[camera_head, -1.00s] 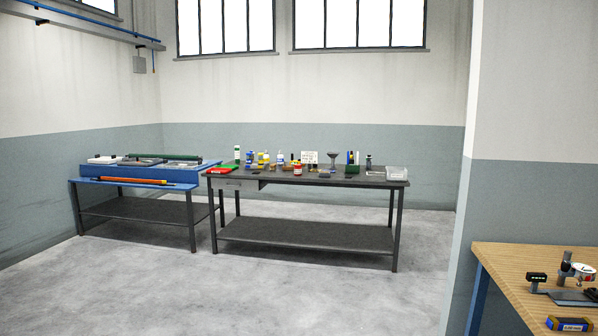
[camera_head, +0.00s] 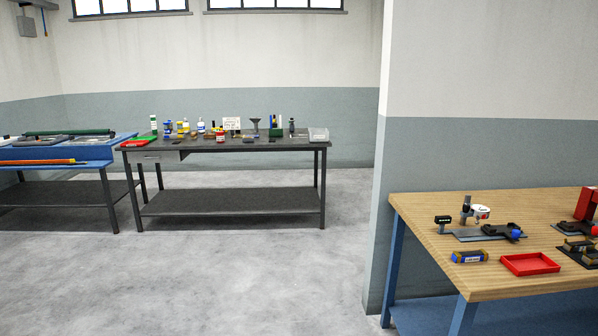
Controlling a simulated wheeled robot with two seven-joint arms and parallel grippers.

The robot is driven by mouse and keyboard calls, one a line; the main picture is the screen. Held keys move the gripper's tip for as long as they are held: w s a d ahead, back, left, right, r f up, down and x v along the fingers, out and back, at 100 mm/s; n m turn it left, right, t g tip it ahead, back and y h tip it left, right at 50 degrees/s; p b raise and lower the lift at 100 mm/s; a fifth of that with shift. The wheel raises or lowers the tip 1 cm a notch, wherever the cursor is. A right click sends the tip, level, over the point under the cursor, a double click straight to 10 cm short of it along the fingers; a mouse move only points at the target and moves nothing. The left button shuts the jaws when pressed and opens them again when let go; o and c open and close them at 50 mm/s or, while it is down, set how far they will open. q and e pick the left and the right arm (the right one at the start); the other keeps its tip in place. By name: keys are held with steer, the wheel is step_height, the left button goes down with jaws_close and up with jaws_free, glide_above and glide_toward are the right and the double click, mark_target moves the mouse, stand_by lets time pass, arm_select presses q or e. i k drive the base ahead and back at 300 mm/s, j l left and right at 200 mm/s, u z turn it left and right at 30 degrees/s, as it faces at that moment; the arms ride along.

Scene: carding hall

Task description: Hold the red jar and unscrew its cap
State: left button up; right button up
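A small red jar (camera_head: 220,138) with what looks like a pale label stands upright near the front edge of the dark grey workbench (camera_head: 265,146), among several bottles and jars. It is far off and small, so its cap cannot be made out clearly. Neither of my grippers shows in the head view, and nothing of my arms is seen near the jar.
A wooden-topped table (camera_head: 430,225) with a red tray (camera_head: 529,264) and tools stands at the right, beside a projecting wall (camera_head: 395,190). A blue table (camera_head: 60,153) stands left of the workbench. The concrete floor (camera_head: 240,280) before the workbench is clear.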

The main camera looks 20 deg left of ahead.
mark_target(219, 138)
steer(key=i+j+u, duration=0.7)
steer(key=i+u, duration=0.35)
steer(key=i, duration=0.15)
steer(key=i+u, duration=0.25)
steer(key=i, duration=4.1)
